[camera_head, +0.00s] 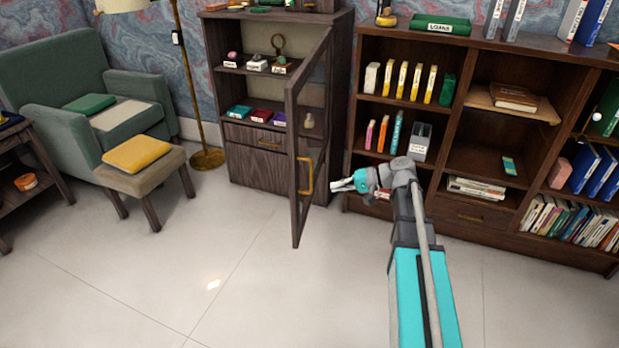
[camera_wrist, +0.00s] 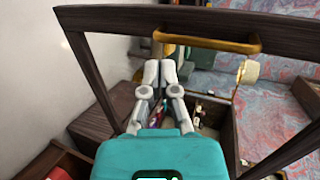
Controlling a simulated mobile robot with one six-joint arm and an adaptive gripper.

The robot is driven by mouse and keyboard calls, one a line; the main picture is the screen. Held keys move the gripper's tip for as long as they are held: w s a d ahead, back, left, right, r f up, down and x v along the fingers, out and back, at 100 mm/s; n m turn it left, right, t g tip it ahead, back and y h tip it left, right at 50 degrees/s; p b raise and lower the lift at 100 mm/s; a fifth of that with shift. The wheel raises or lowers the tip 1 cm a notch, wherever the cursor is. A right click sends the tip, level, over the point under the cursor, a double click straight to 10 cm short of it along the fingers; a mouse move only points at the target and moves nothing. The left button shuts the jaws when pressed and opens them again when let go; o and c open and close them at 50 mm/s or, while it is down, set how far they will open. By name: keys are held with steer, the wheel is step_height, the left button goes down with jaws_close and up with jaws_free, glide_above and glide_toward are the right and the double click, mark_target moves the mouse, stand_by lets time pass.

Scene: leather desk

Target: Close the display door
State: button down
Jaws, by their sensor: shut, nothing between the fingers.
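The display cabinet (camera_head: 257,155) stands against the back wall. Its dark-framed glass door (camera_head: 291,130) stands wide open, swung out toward me from the cabinet's right side. A brass handle (camera_head: 306,176) is on the door's outer face, near its free edge. My gripper (camera_head: 332,186) is on the outer side of the door, to the right of the handle. In the wrist view my gripper (camera_wrist: 160,70) is shut and empty, its fingertips just below the left end of the brass handle (camera_wrist: 212,43). The door frame (camera_wrist: 120,18) crosses the top. I cannot tell whether the fingertips touch the door.
A bookcase (camera_head: 462,120) stands to the right of the cabinet, close to my arm. A floor lamp (camera_head: 186,80), a green armchair (camera_head: 75,90) and a footstool (camera_head: 142,182) are on the left. The floor in front of the door is clear.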

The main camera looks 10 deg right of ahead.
mark_target(302, 165)
steer(key=w+d+r+t+y+b, duration=0.2)
steer(key=w+d+y+b, duration=0.1)
steer(key=d, duration=0.3)
steer(key=shift+w+m+t, duration=0.2)
steer(key=shift+m+t, duration=0.1)
steer(key=shift+m, duration=0.1)
steer(key=shift+r, duration=0.1)
steer(key=shift+x, duration=6.95)
steer(key=shift+r, duration=0.15)
